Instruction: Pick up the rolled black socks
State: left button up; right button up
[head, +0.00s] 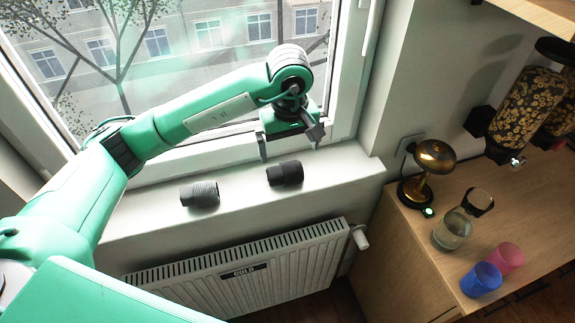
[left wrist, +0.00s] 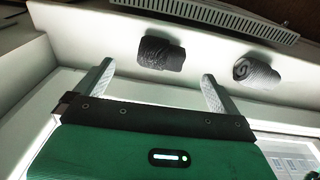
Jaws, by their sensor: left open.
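The rolled black socks (head: 285,173) lie on the white windowsill, right of a rolled grey pair (head: 200,194). In the left wrist view the black socks (left wrist: 161,54) show just beyond the fingertips, roughly centred between them. The grey socks (left wrist: 257,70) lie to the right there, outside the fingers. My left gripper (head: 290,147) is open and empty, on the window side of the black socks, its fingers spread apart. It also shows in the left wrist view (left wrist: 157,74). My right gripper is not in view.
The windowsill (head: 140,215) is otherwise bare, with the window behind it and a white radiator (head: 245,270) below its front edge. A wooden counter (head: 410,255) at the right holds a brass lamp (head: 434,157), a glass jar (head: 452,230), a blue cup (head: 481,280) and a pink cup (head: 506,258).

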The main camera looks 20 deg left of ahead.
aim_at(284, 167)
pick_arm(q)
jog(key=shift+y, duration=0.3)
jog(key=f+p, duration=0.1)
jog(key=f, duration=0.1)
jog(key=w+a+f+p, duration=0.1)
jog(key=f, duration=0.2)
jog(key=f+p, duration=0.1)
jog(key=f, duration=0.1)
jog(key=shift+w+a+f, duration=0.15)
jog(key=shift+a+f, duration=0.15)
jog(key=shift+w+f+p, duration=0.1)
jog(key=shift+f+p, duration=0.3)
jog(key=shift+p, duration=0.05)
jog(key=f, duration=0.1)
jog(key=f+p, duration=0.1)
jog(key=w+f+p, duration=0.1)
jog(key=shift+a, duration=0.25)
jog(key=shift+a+f, duration=0.1)
jog(key=shift+f, duration=0.65)
jog(key=c, duration=1)
